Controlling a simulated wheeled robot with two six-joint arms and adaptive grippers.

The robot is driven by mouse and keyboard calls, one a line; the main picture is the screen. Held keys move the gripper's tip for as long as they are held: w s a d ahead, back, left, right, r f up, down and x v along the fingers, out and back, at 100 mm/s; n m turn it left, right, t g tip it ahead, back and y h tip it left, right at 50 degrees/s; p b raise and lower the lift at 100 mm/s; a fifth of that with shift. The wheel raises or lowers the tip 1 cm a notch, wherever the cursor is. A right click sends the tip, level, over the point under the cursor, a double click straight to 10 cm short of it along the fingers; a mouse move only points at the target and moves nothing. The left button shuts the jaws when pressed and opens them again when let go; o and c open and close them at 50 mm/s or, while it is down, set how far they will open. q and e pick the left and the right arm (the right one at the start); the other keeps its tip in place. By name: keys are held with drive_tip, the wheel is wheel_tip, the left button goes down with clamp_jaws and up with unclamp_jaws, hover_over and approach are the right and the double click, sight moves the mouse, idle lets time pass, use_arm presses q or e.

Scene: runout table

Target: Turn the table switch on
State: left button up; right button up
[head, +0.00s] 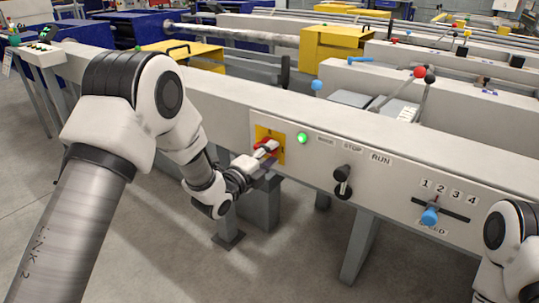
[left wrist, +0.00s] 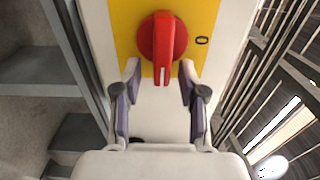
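The table switch is a red rotary knob (head: 265,143) on a yellow plate (head: 277,156), set in the front face of the long grey table. In the left wrist view the red knob (left wrist: 163,40) has a raised grip bar with a white mark at its lower end. A "0" mark (left wrist: 202,40) is on the plate right of the knob. My left gripper (left wrist: 160,76) is open, its fingers apart on either side of the bar's lower end, with visible gaps. It also shows in the head view (head: 266,151), at the knob. My right gripper is out of view.
Right of the switch are a lit green lamp (head: 302,138), a black lever (head: 342,181) by STOP and RUN labels, and a blue slider knob (head: 430,215) below 1 2 3 4. My right arm shows at the lower right edge. Floor in front is clear.

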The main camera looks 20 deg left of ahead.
use_arm(q)
drive_tip(key=shift+s, duration=0.1)
drive_tip(key=v, duration=1.1)
drive_tip(key=shift+s+a, duration=0.15)
drive_tip(key=shift+s, duration=0.25)
drive_tip(key=s+d+f+n+g+y, duration=0.1)
drive_tip(key=s+f+g, duration=0.15)
drive_tip(key=f, duration=0.65)
drive_tip(key=s+d+f+g, duration=0.15)
drive_tip(key=s+f, duration=0.25)
drive_tip(key=f, duration=0.4)
drive_tip(key=s+a+f+n+g+y, duration=0.2)
drive_tip(key=s+f+n+g, duration=0.35)
drive_tip(key=s+f, duration=0.4)
drive_tip(key=s+a+f+n+g+y, duration=0.1)
drive_tip(key=s+f+n+g+y, duration=0.1)
drive_tip(key=s+f+n+g, duration=0.5)
drive_tip(key=s+a+f+n+y, duration=0.1)
drive_tip(key=s+a+f+n, duration=0.1)
drive_tip(key=s+n, duration=0.8)
wheel_tip(320, 180, up, 30)
drive_tip(key=p, duration=3)
drive_tip(key=shift+w+r+m, duration=0.15)
drive_tip(key=shift+r+m, duration=0.05)
drive_tip(key=shift+m, duration=0.25)
